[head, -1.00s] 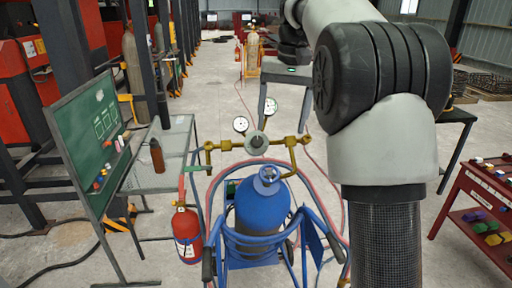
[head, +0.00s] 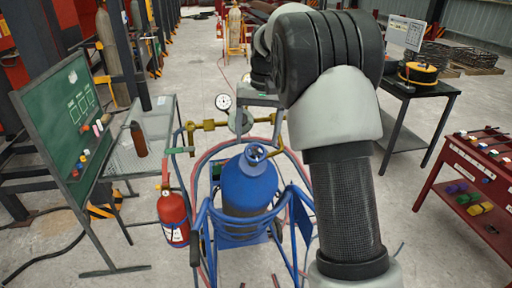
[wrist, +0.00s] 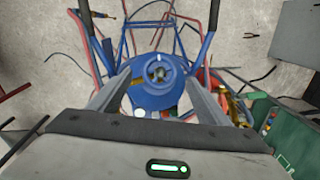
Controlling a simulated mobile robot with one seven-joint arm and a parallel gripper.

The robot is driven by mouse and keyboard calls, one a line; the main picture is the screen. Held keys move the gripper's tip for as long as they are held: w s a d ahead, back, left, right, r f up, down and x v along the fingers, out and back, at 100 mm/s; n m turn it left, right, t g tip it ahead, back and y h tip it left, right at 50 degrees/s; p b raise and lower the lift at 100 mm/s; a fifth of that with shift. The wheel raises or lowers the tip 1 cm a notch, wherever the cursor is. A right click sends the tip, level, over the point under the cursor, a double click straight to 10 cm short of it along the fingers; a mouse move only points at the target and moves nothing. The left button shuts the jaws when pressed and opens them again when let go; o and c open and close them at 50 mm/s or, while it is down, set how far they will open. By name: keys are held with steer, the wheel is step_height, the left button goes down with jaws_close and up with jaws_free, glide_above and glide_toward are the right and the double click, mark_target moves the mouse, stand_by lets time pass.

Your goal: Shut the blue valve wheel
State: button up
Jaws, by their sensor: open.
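The blue valve wheel (head: 255,154) tops the blue gas cylinder (head: 248,190), which stands upright in a blue-framed cart. In the wrist view the wheel (wrist: 158,74) is seen from above, near the picture's middle, over the cylinder's rounded shoulder. My gripper (wrist: 158,82) is open, with its two grey fingers reaching to the left and right of the wheel in that picture. I cannot tell the height gap between the fingertips and the wheel. Nothing shows between the fingers but the wheel and cylinder top.
A red fire extinguisher (head: 173,217) is left of the cart, near a green chalkboard (head: 72,125). A red rack (head: 475,180) stands right. Hoses loop around the cart.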

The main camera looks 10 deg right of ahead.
mark_target(256, 151)
steer(key=shift+a+f, duration=0.2)
steer(key=shift+f, duration=1.75)
steer(key=c, duration=1.1)
steer(key=shift+o, duration=0.2)
steer(key=shift+d, duration=0.1)
